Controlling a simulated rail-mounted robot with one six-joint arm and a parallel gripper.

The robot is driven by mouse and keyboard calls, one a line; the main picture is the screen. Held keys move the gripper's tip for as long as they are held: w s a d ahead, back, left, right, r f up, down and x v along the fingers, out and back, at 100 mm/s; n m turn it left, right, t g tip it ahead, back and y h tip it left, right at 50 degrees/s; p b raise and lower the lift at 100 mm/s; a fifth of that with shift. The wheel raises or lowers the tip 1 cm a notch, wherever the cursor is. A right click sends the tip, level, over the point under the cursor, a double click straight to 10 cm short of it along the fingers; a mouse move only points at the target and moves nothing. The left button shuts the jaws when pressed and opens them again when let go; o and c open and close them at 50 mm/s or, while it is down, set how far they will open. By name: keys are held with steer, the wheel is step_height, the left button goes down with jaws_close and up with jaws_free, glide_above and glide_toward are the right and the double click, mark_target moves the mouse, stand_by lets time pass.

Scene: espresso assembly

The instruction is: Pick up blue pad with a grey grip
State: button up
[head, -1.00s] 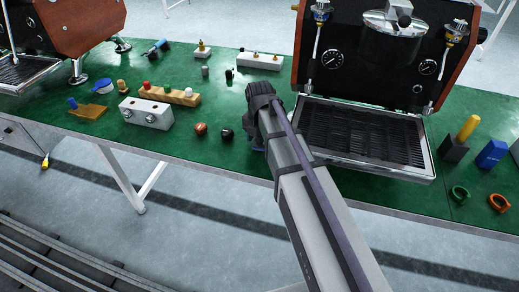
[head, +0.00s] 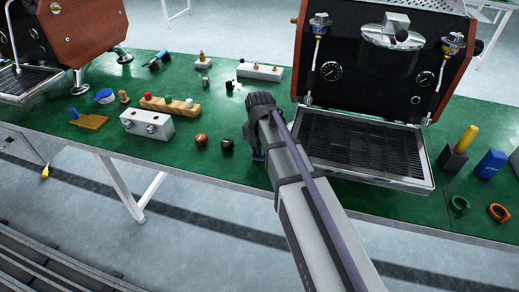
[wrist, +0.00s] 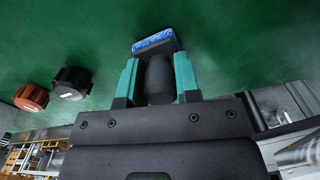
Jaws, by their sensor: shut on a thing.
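The blue pad (wrist: 155,41) shows in the wrist view as a speckled blue and white strip beyond the fingertips. Its dark grey grip (wrist: 159,78) stands between the two teal fingers of my gripper (wrist: 158,84). The fingers are shut on the grip from both sides. The pad is over the green table top, and I cannot tell whether it touches it. In the head view my arm hides most of the pad and the fingers.
An orange-brown cap (head: 201,139) and a black cap (head: 227,144) are on the table, left of my gripper. The espresso machine's drip tray (head: 365,146) is close on the right. A white block (head: 147,125) stands farther left.

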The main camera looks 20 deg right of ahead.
step_height(320, 180, up, 10)
steer(key=p, duration=0.9)
steer(key=shift+f, duration=0.15)
